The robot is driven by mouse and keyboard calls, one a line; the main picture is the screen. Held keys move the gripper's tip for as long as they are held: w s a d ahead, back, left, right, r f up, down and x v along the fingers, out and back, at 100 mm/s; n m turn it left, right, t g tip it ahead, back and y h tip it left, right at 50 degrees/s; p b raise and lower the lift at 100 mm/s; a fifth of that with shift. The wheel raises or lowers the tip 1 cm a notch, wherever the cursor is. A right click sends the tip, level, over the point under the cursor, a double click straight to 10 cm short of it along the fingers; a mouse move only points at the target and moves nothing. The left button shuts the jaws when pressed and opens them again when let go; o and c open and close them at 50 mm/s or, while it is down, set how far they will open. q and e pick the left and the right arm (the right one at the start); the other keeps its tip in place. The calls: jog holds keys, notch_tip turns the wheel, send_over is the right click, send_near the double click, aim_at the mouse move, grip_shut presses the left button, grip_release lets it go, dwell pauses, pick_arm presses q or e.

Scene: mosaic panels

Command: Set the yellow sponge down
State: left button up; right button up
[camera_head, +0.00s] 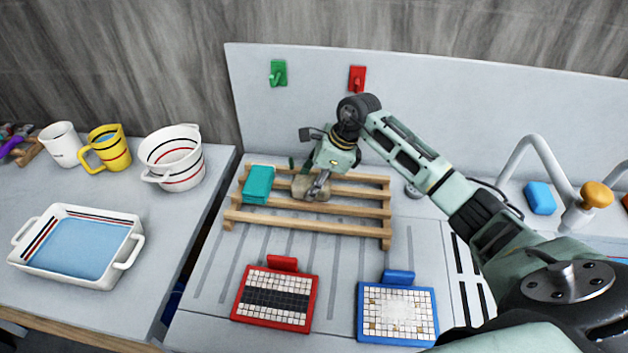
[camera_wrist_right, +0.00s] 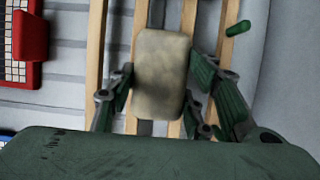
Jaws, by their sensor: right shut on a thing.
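A dull tan-yellow sponge (camera_wrist_right: 162,75) with darker smudges shows upright in the middle of the right wrist view, between the fingers of my right gripper (camera_wrist_right: 155,103). In the head view the sponge (camera_head: 309,191) is at the slatted wooden rack (camera_head: 315,207), right of a teal block. My right gripper (camera_head: 318,186) is over it there, shut on the sponge. The wrist view shows slats behind the sponge; I cannot tell whether it touches them. My left gripper is not in view.
The teal block (camera_head: 258,185) lies on the rack's left end. A red-framed mosaic panel (camera_head: 281,263) and a blue-framed one (camera_head: 397,272) lie in front. A blue block (camera_head: 540,198) is by the sink tap. The rack's right part is clear.

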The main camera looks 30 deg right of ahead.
jog(key=shift+f, duration=0.2)
jog(key=o, duration=1)
jog(key=shift+r, duration=0.1)
jog(key=shift+r, duration=0.2)
jog(key=shift+d+r, duration=0.2)
jog(key=shift+r, duration=0.05)
jog(key=b+v, duration=0.3)
jog(key=v, duration=0.6)
jog(key=shift+s+d+r, duration=0.1)
jog(key=shift+s+r, duration=0.05)
jog(key=shift+r, duration=0.2)
jog(key=shift+v, duration=0.8)
